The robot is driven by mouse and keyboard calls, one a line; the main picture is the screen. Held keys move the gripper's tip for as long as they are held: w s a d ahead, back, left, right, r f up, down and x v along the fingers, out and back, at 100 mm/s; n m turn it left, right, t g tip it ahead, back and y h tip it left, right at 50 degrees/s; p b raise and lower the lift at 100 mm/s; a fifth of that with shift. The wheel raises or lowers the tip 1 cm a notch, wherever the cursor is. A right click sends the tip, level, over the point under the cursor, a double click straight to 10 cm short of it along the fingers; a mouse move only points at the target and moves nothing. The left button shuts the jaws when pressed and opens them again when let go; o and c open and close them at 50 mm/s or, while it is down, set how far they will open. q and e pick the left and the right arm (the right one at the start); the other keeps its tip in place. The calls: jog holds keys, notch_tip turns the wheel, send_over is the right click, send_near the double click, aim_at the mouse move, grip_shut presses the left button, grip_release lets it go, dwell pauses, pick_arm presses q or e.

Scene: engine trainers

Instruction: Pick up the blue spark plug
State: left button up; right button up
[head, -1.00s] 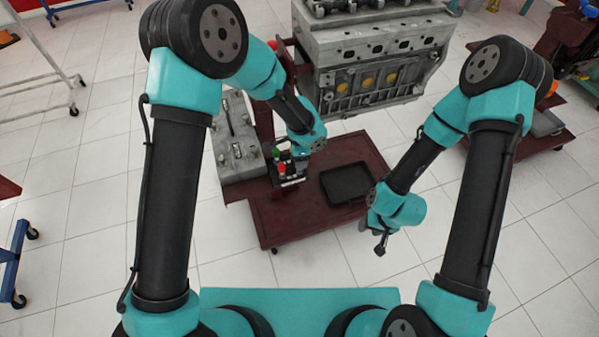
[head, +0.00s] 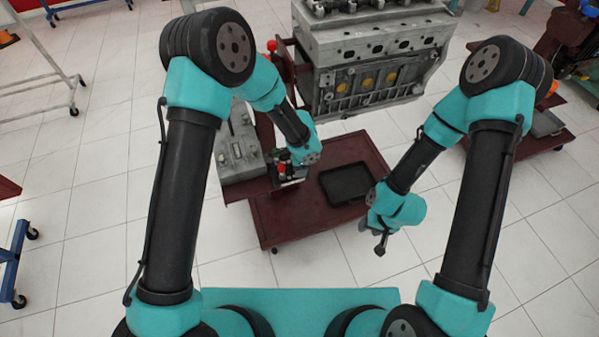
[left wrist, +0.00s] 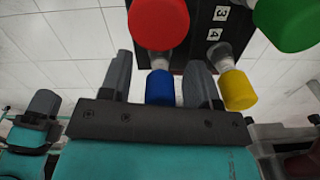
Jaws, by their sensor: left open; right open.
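The blue spark plug (left wrist: 160,88) shows in the left wrist view with its blue cap between the two fingers of my left gripper (left wrist: 158,66). The fingers stand apart, with a visible gap on each side of the cap. Its metal end points toward the black numbered holder (left wrist: 205,45); where it meets the holder is partly hidden by the red plug (left wrist: 158,22). In the head view my left gripper (head: 288,174) is over the holder and mostly hidden by its own wrist. My right gripper (head: 381,244) is open and empty, right of the cart.
A yellow plug (left wrist: 239,90) is close beside the right finger, and a green plug (left wrist: 287,22) is at upper right. A black tray (head: 346,184) lies on the dark red cart (head: 290,222). A grey engine block (head: 370,70) stands behind.

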pick_arm(q)
jog(key=c, duration=1)
jog(key=shift+r, duration=0.1)
jog(key=shift+r, duration=0.8)
jog(key=shift+s+r, duration=0.2)
jog(key=shift+r, duration=0.25)
jog(key=shift+s+r, duration=0.2)
jog(key=shift+r, duration=0.25)
jog(key=s, duration=0.5)
jog(key=s+r, duration=0.1)
jog(key=s, duration=0.9)
jog(key=shift+s+r, duration=0.15)
jog(key=shift+r, duration=0.05)
